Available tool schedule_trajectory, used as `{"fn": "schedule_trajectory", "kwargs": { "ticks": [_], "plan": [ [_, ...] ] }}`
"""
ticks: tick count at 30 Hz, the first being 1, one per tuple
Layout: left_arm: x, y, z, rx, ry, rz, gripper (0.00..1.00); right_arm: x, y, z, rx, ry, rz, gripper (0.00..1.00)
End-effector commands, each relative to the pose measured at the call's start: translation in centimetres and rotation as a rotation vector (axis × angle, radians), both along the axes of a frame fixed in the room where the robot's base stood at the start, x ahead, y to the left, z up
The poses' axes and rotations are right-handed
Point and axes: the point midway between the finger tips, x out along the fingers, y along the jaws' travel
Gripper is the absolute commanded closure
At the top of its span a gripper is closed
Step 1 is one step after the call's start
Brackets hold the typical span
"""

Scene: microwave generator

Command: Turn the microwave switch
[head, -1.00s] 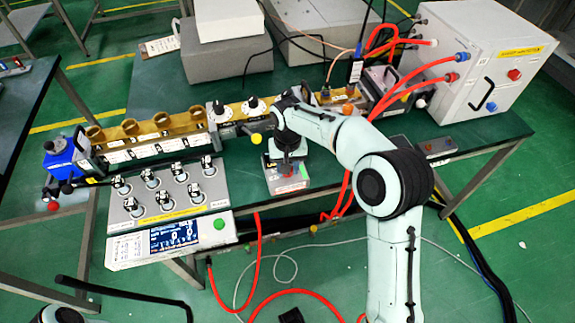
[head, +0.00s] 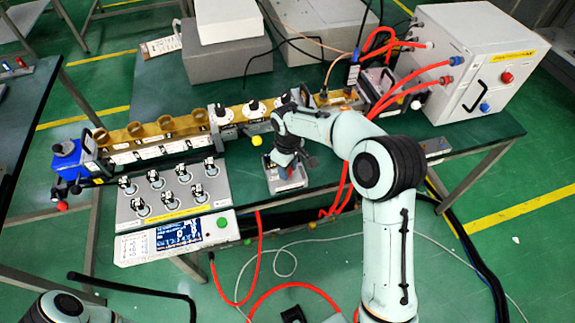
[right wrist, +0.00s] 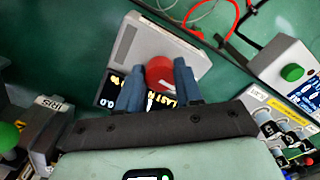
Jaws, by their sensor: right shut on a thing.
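A small grey box (head: 290,184) with a lit display (right wrist: 113,88) stands near the front edge of the green table. A round red knob (right wrist: 159,72) is on it in the right wrist view. My right gripper (right wrist: 158,85) has its two blue fingers on either side of the knob and is shut on it. In the head view my right gripper (head: 286,158) reaches down over this box and hides most of its top. Which part is named as the microwave switch cannot be read. My left gripper is out of view; only part of my left arm shows at the bottom left.
A control panel (head: 130,212) with several black-and-white knobs, a green button (head: 222,222) and a screen stands to the left. A brass waveguide row (head: 165,127) runs behind. A white cabinet (head: 500,55) with red cables is at the right. Red hoses hang in front of the table.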

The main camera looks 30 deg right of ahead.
Motion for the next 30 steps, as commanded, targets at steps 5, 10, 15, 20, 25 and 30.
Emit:
{"fn": "schedule_trajectory", "kwargs": {
  "ticks": [5, 10, 15, 20, 25, 30],
  "plan": [
    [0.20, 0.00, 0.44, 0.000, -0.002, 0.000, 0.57, 0.12, -0.08, 0.19, 0.000, -0.004, 0.068, 0.96],
    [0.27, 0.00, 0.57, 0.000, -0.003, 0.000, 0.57, 0.13, -0.07, 0.16, 0.000, -0.004, 0.102, 0.96],
    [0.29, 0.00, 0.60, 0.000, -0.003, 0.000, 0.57, 0.14, -0.06, 0.14, -0.001, -0.005, 0.113, 0.95],
    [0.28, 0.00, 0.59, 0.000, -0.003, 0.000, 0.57, 0.14, -0.06, 0.14, -0.001, -0.005, 0.113, 0.95],
    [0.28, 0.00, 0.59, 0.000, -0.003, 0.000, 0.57, 0.14, -0.06, 0.14, -0.001, -0.005, 0.113, 0.52],
    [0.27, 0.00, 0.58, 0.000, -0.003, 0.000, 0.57, 0.10, -0.04, 0.09, 0.000, -0.004, 0.112, 0.40]
  ]
}}
